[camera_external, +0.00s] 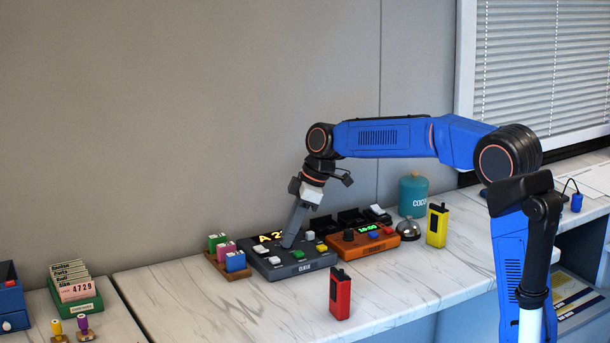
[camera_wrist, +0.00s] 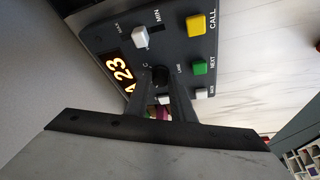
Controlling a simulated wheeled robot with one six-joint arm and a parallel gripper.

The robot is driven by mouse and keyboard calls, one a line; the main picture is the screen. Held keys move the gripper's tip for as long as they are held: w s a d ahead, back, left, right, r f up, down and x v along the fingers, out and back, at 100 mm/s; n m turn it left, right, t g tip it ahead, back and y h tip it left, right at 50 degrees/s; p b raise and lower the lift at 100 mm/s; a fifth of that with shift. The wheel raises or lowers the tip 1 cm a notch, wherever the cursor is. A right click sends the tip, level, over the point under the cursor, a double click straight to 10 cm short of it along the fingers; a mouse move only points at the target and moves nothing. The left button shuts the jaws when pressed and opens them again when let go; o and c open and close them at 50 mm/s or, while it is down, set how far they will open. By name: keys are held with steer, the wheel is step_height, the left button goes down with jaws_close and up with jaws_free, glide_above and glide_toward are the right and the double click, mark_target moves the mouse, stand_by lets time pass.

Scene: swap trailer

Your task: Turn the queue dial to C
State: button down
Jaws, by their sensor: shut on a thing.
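The dark grey queue console (camera_external: 292,268) stands on the marble counter with a lit display reading "A 23" (camera_wrist: 119,73). In the wrist view, the queue dial (camera_wrist: 160,76) is a dark round knob between the letter C and the word LANE. My gripper (camera_wrist: 164,84) is shut on the dial, with a finger on each side of it. In the external view my gripper (camera_external: 288,243) points down onto the console and hides the dial. The dial's pointer mark cannot be made out.
The console also has a white slider (camera_wrist: 141,37), a yellow CALL button (camera_wrist: 196,24) and a green NEXT button (camera_wrist: 199,67). An orange console (camera_external: 365,243), a bell (camera_external: 409,231), a yellow radio (camera_external: 437,225), a red radio (camera_external: 340,294) and a stamp rack (camera_external: 228,264) stand nearby.

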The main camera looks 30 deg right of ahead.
steer(key=m, duration=0.2)
steer(key=m+t+h, duration=0.1)
steer(key=m, duration=0.1)
steer(key=shift+s+a+t, duration=0.15)
steer(key=shift+t, duration=0.15)
steer(key=m+h, duration=0.1)
steer(key=m, duration=0.3)
steer(key=shift+a+m+t, duration=0.1)
steer(key=shift+m+t, duration=0.3)
steer(key=m+h, duration=0.2)
steer(key=m, duration=0.2)
steer(key=shift+a, duration=0.15)
steer(key=shift+m+h, duration=0.7)
steer(key=shift+m, duration=1)
